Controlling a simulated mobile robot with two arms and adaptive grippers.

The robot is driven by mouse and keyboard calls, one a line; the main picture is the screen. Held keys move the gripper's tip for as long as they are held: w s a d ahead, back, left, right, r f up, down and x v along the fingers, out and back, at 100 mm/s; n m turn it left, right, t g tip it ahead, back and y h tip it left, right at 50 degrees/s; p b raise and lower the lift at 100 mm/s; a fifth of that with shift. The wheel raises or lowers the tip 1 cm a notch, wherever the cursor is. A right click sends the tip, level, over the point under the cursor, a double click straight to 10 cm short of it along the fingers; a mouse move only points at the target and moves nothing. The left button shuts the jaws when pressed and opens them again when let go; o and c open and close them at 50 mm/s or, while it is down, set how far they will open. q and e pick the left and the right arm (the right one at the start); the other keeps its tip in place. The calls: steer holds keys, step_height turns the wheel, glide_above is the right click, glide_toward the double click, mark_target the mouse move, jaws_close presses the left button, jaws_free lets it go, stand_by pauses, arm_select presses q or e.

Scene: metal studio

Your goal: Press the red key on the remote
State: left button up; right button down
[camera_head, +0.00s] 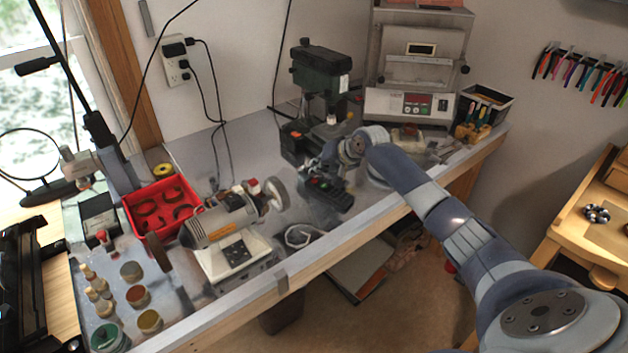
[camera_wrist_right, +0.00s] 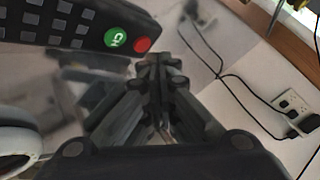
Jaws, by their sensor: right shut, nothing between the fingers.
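The black remote (camera_head: 335,197) lies on the grey workbench, between the drill press and the grinder-like machine. In the right wrist view the remote (camera_wrist_right: 75,24) fills the upper left, with grey keys, a round green key (camera_wrist_right: 115,38) and the round red key (camera_wrist_right: 142,45) at its near end. My right gripper (camera_head: 309,173) is at the remote's key end in the head view. In the right wrist view its closed fingertips (camera_wrist_right: 158,66) show just below and right of the red key, with nothing between them. Contact with the key cannot be told. My left gripper is not in view.
The black drill press (camera_head: 321,75) stands behind the remote. The grinder-like machine (camera_head: 225,235) stands to its left, by a red tray (camera_head: 137,212). A white looped object (camera_head: 300,236) lies near the bench's front edge. Wall sockets (camera_wrist_right: 293,108) with cables show in the wrist view.

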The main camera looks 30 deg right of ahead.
mark_target(317, 180)
steer(key=shift+f, duration=0.15)
stand_by(0.3)
steer(key=shift+f, duration=0.3)
steer(key=shift+f, duration=0.2)
stand_by(0.4)
steer(key=shift+r+p, duration=0.65)
steer(key=shift+p, duration=0.35)
step_height(317, 180, up, 6)
steer(key=p, duration=0.5)
steer(key=shift+p, duration=0.35)
